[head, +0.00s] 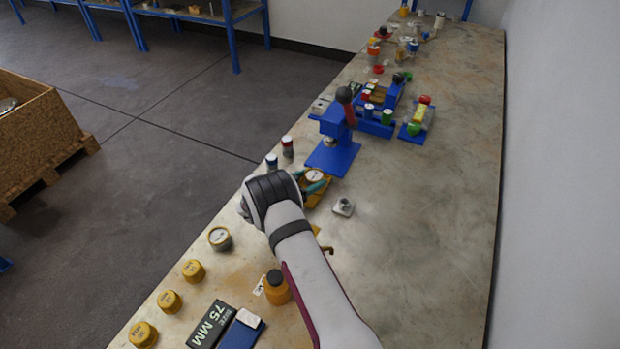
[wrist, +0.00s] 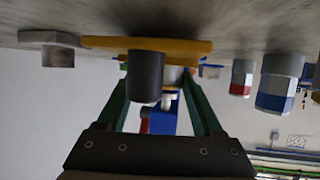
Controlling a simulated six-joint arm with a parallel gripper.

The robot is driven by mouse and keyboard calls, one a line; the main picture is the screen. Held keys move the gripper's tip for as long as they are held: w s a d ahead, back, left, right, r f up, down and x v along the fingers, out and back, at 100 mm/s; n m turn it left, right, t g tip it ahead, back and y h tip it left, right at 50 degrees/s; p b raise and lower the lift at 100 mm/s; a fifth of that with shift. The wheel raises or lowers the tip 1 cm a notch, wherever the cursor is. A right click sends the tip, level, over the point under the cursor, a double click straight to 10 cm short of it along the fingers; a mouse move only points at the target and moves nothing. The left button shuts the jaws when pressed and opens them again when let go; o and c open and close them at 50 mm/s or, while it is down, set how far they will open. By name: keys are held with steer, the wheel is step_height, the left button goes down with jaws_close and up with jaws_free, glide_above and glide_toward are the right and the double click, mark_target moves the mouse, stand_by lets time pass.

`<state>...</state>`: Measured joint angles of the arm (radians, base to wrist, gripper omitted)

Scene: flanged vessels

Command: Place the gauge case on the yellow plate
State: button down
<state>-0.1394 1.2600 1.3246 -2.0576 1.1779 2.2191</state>
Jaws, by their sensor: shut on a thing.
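In the head view my gripper (head: 309,181) is shut on the gauge case (head: 315,176), a round piece with a pale face and orange rim. The yellow plate (head: 319,194) shows under and beside it, partly hidden by my wrist. In the wrist view, which is upside down, the yellow plate (wrist: 105,42) lies flat on the table. A dark cylinder (wrist: 145,78) at the plate stands in front of the space between the green fingers of my gripper (wrist: 157,73). It hides most of what they hold. I cannot tell whether the case touches the plate.
A grey block (head: 343,207) stands right of the plate. Red and blue banded cylinders (head: 287,146) stand to its left. A blue stand (head: 335,145) is just beyond. Another gauge (head: 220,238), several yellow caps and an orange bottle (head: 276,288) are nearer. The table's right side is clear.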

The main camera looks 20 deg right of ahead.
steer(key=shift+c, duration=0.2)
jaws_free()
steer(key=shift+f, duration=0.1)
steer(key=w+v, duration=0.1)
steer(key=v, duration=1.5)
steer(key=s+d+r+g+y, duration=0.1)
steer(key=s+d+r+g, duration=0.4)
steer(key=s, duration=0.4)
steer(key=s+d+r+g+y, duration=0.2)
steer(key=s+d+r+g, duration=0.1)
steer(key=s+r, duration=0.5)
steer(key=s+a+n+y, duration=0.1)
steer(key=s+y, duration=0.1)
steer(key=s, duration=0.5)
steer(key=s+a+r+n+g+y, duration=0.1)
steer(key=s+a+y, duration=0.1)
steer(key=s, duration=0.5)
steer(key=shift+a+n+y, duration=0.25)
steer(key=shift+n+y, duration=0.05)
steer(key=shift+y, duration=0.4)
steer(key=shift+o, duration=0.2)
steer(key=s+a+n+t+y, duration=0.1)
steer(key=s+a+n+y, duration=0.2)
steer(key=s+a, duration=0.3)
steer(key=shift+s+a+r+y, duration=0.2)
steer(key=shift+s+a+y, duration=0.15)
steer(key=shift+y, duration=0.45)
